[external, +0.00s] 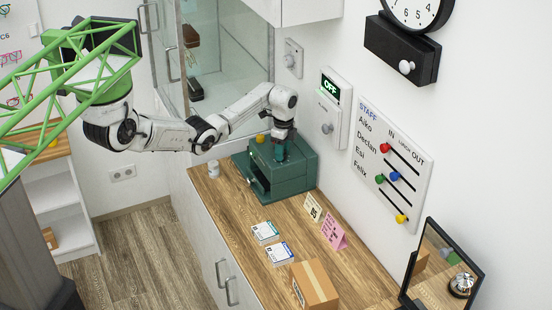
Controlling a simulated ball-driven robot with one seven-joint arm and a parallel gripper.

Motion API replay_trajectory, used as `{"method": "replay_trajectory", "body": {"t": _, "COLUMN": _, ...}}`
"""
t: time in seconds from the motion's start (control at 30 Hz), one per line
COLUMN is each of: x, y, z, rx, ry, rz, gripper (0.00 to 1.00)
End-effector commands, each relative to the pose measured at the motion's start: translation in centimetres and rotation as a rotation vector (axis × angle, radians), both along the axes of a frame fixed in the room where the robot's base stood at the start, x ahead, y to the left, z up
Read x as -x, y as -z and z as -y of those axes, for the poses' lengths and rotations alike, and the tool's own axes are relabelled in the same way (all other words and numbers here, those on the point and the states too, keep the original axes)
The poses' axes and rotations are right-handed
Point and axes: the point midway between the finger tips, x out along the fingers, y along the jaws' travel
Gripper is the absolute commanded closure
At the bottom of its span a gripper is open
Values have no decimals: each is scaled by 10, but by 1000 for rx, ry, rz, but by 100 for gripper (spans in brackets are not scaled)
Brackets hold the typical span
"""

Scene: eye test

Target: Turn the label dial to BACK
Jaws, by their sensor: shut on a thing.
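A dark green box-shaped device (293,182) stands at the far end of the wooden counter, against the wall. My gripper (281,146) points down at its top and is shut on a dark teal part (281,156) there. The fingertips are too small to make out clearly, and I cannot tell whether this part is the label dial. No word BACK can be read in this view. A yellow ball-shaped knob (260,138) shows just left of the gripper. The front left side of the device has a dark opening (257,179).
A wall box with a lit OFF sign (331,90) and a round knob (327,128) is right of my arm. A staff board (392,166) with coloured sliders follows. Cards (278,253), a cardboard box (314,287) and a mirror (440,275) stand nearer. A glass cabinet (229,50) is behind.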

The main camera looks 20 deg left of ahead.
Motion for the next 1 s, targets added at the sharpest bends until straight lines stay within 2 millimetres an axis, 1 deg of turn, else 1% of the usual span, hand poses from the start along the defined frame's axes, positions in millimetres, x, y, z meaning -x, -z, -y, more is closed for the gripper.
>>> {"method": "replay_trajectory", "body": {"t": 0.03, "x": -3, "y": -3, "z": 0, "rx": 5, "ry": 7, "rz": 8, "gripper": 94}}
{"method": "replay_trajectory", "body": {"t": 0.53, "x": -3, "y": -4, "z": 1, "rx": 5, "ry": 22, "rz": 9, "gripper": 94}}
{"method": "replay_trajectory", "body": {"t": 0.57, "x": -3, "y": -4, "z": 1, "rx": 5, "ry": 22, "rz": 9, "gripper": 61}}
{"method": "replay_trajectory", "body": {"t": 0.7, "x": -2, "y": -3, "z": 1, "rx": 4, "ry": 22, "rz": 6, "gripper": 48}}
{"method": "replay_trajectory", "body": {"t": 0.8, "x": -2, "y": -2, "z": 1, "rx": 3, "ry": 22, "rz": 5, "gripper": 40}}
{"method": "replay_trajectory", "body": {"t": 1.0, "x": -1, "y": -1, "z": 1, "rx": 2, "ry": 22, "rz": 3, "gripper": 40}}
